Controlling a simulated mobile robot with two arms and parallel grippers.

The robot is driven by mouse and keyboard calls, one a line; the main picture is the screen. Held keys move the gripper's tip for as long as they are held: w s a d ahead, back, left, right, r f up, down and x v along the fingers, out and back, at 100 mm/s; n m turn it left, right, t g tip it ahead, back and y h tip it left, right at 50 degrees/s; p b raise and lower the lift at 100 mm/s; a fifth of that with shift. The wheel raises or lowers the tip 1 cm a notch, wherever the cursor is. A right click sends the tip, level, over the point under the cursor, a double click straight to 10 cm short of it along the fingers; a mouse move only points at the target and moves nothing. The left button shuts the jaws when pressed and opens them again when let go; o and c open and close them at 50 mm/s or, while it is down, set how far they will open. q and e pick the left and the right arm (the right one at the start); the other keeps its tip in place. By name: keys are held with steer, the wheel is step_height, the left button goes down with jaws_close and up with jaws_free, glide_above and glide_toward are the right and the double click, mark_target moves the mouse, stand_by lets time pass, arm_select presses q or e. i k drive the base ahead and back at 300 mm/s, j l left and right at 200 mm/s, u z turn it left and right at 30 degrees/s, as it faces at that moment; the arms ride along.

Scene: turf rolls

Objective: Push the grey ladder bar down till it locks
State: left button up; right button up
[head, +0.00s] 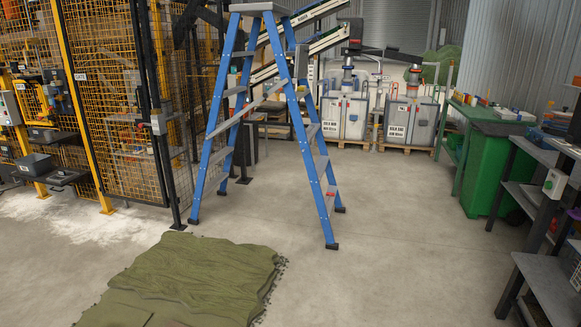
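A blue stepladder (312,170) stands upright on the concrete floor in the middle of the head view, with its legs spread and dark feet on the floor. It has a grey top cap (259,7) and grey steps. A thin grey bar (252,102) runs slantwise between the ladder's two sides, higher at its right end. I cannot tell from here whether it is locked. Neither of my grippers shows in this view.
A green turf pile or mat (190,280) lies on the floor in front of the ladder. A yellow-framed mesh fence (105,100) stands left. White big bags (345,112) sit on pallets behind. A green bin (497,165) and grey shelving (545,285) stand right. Floor right of the ladder is clear.

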mark_target(264, 96)
steer(key=i+u, duration=0.1)
steer(key=i, duration=0.65)
steer(key=i+l+u, duration=0.1)
steer(key=i, duration=0.6)
steer(key=i+l+u, duration=0.1)
steer(key=i+l, duration=0.15)
steer(key=i, duration=0.5)
